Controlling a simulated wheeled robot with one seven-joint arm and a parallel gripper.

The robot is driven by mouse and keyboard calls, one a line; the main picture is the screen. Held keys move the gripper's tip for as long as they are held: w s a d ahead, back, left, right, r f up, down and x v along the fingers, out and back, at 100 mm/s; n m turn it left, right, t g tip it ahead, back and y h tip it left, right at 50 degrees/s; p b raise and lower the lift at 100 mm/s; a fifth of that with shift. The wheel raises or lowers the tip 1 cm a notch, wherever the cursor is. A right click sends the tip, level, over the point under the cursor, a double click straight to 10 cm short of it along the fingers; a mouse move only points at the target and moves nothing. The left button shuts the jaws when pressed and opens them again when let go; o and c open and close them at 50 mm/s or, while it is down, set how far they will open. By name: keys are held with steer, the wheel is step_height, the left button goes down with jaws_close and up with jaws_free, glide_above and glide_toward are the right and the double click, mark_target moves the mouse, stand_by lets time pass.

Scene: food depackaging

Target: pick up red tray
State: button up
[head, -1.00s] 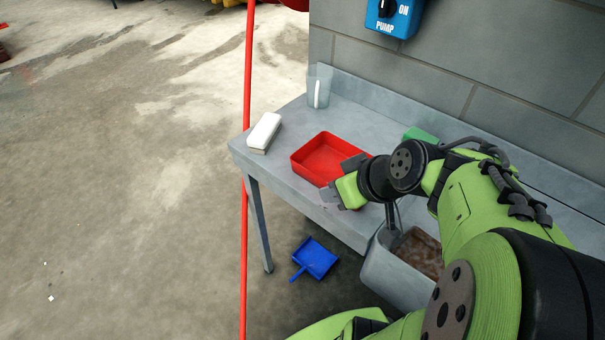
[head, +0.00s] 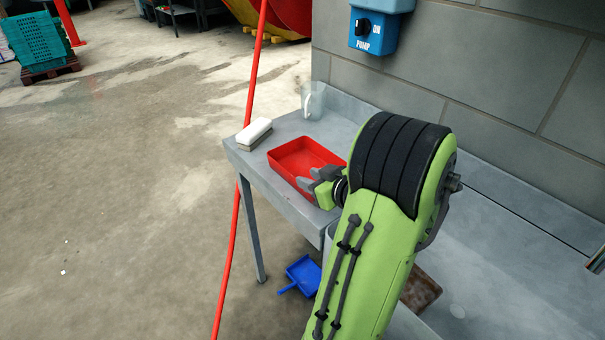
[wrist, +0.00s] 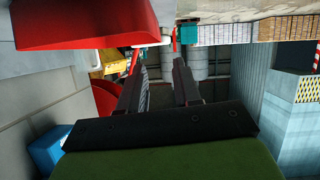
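The red tray (head: 292,152) lies flat on the grey metal counter, open side up. My gripper (head: 308,178) is at the tray's near right side, its fingers level with the rim in the head view. In the wrist view the red tray (wrist: 85,28) fills the upper left, beside the fingers. The two dark fingers of my gripper (wrist: 157,65) stand apart with a gap and nothing between them. I cannot tell whether a finger touches the tray. My arm hides the tray's right corner.
A white-topped brush or block (head: 254,134) lies left of the tray. A clear cup (head: 312,101) stands behind it near the wall. A blue pump switch box (head: 375,30) is on the wall. A blue dustpan (head: 303,274) is on the floor.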

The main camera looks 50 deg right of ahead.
mark_target(285, 170)
steer(key=p+x, duration=0.1)
steer(key=x, duration=1.1)
steer(key=shift+w+d, duration=0.2)
steer(key=shift+s, duration=0.1)
steer(key=shift+c, duration=0.5)
jaws_close()
